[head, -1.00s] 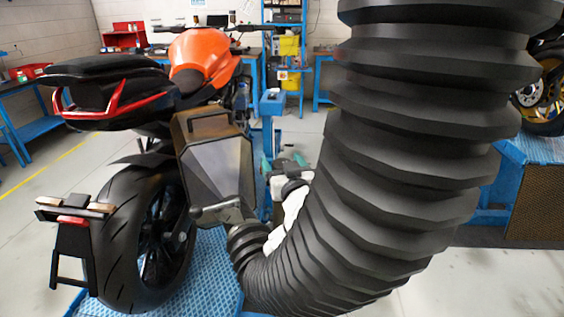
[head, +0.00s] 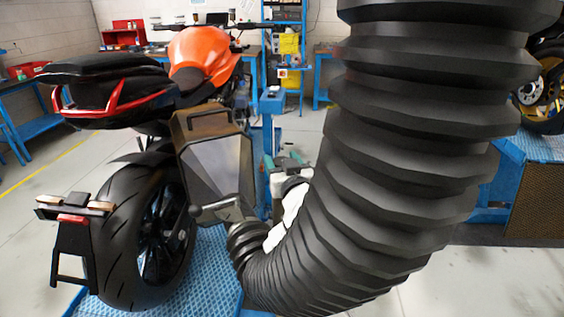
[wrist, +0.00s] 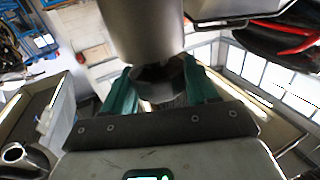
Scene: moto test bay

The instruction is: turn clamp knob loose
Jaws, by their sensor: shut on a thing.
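In the wrist view, a dark faceted knob (wrist: 158,76) sits between the two teal fingers of my gripper (wrist: 160,86). The fingers stand on either side of it and my gripper is shut on it. A grey cylinder (wrist: 150,30) rises right beyond the knob and hides part of what is behind it. In the head view, my white arm shows only in part behind the big black hose. Teal parts at its end show beside the blue post (head: 271,104), but the knob cannot be made out there.
A thick black ribbed hose (head: 410,150) fills the right middle of the head view and bends down to the exhaust (head: 215,165). The orange motorcycle (head: 200,55) stands on a blue lift (head: 205,280). Another blue stand (head: 535,150) is at the right. Open floor lies at the left.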

